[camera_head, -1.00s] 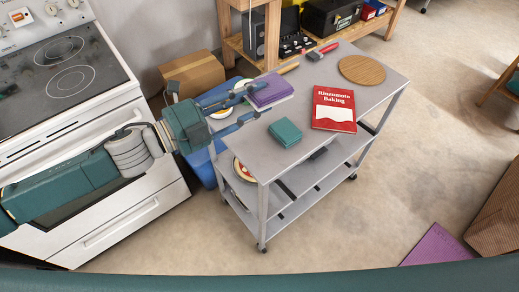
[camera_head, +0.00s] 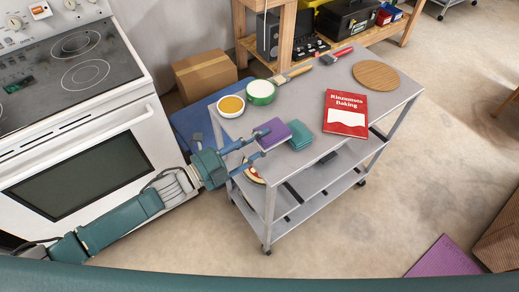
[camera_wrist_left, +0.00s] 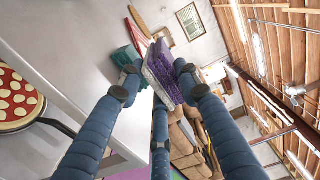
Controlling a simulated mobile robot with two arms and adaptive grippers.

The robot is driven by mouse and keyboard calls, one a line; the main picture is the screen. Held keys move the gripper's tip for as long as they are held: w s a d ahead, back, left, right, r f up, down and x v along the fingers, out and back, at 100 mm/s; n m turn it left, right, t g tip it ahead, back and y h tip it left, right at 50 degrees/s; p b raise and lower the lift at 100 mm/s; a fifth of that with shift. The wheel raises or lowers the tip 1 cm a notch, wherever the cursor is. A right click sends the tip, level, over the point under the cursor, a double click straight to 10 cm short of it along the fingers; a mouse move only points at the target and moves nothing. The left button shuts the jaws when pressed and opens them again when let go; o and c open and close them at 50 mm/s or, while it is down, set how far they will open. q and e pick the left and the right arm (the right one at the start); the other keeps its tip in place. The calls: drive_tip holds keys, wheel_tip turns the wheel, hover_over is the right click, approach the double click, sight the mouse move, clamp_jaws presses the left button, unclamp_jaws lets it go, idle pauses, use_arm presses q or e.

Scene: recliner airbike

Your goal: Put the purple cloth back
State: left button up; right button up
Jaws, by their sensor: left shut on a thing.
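The purple cloth (camera_head: 275,134) is a folded, flat rectangle at the near left end of the grey cart (camera_head: 320,95). My left gripper (camera_head: 263,141) is shut on it from the left. In the left wrist view the purple cloth (camera_wrist_left: 163,72) is tilted between the two fingers (camera_wrist_left: 158,80). A folded teal cloth (camera_head: 301,137) lies on the cart top just right of it. Whether the purple cloth touches the cart or the teal cloth is unclear. My right gripper is not in view.
A pizza (camera_wrist_left: 18,98) is on a lower shelf. The stove (camera_head: 85,150) stands left.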

use_arm(q)
wheel_tip(320, 180, down, 4)
drive_tip(key=shift+f, duration=0.15)
idle(0.3)
drive_tip(key=shift+f+b, duration=0.65)
drive_tip(key=shift+b, duration=0.05)
drive_tip(key=o, duration=1.1)
drive_tip(key=shift+o, duration=0.4)
drive_tip(key=shift+s, duration=0.1)
